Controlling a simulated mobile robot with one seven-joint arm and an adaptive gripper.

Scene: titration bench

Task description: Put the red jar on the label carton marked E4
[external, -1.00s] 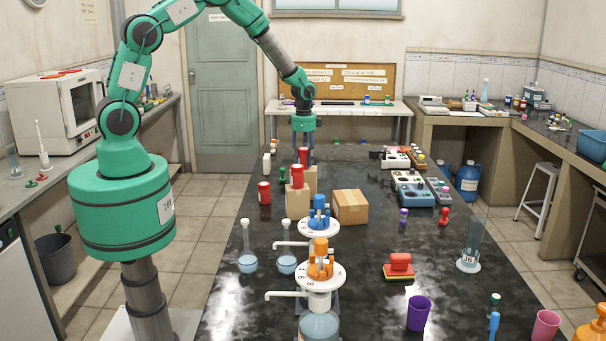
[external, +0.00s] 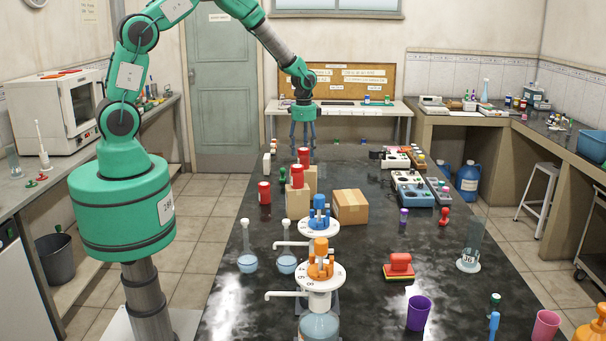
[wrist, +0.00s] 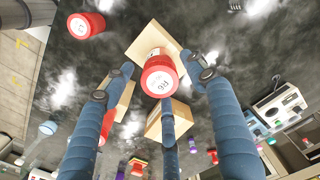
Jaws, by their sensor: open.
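In the external view my open gripper (external: 303,145) hangs above a red jar (external: 303,156), which stands upright on the rear carton (external: 311,180). A second red jar (external: 297,176) stands on the front carton (external: 297,203). A third red jar (external: 264,192) stands on the bench to their left. In the wrist view a red jar (wrist: 158,76) on a carton (wrist: 147,38) lies below my spread blue fingers, apart from them. Another red jar (wrist: 86,24) is on the bench at upper left. No E4 mark is readable on any carton.
A closed brown carton (external: 350,206) stands right of the jars. In front are titration bottles with a blue top (external: 319,222) and an orange top (external: 319,268), and flasks (external: 247,262). Blue-grey instruments (external: 413,190) stand to the right. Bench between them and the brown carton is fairly clear.

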